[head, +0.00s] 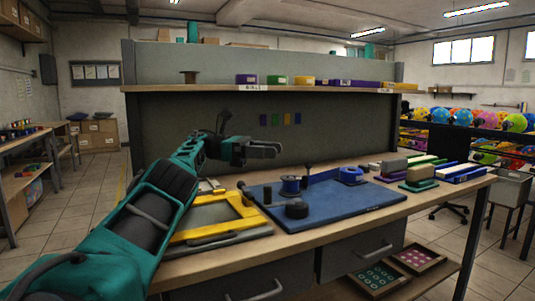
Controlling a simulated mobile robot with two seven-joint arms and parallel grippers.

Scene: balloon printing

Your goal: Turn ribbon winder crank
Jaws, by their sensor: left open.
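A short black cylinder (297,209) sits near the front left of the board. My left gripper (277,149) is open and empty, up above the back left of the board and apart from the winder. My right gripper is out of view.
A yellow frame (215,222) lies left of the board, under my left arm. Stamps and coloured blocks (420,172) stand at the right of the bench. A grey panel with a shelf (300,88) rises behind. The board's front right is clear.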

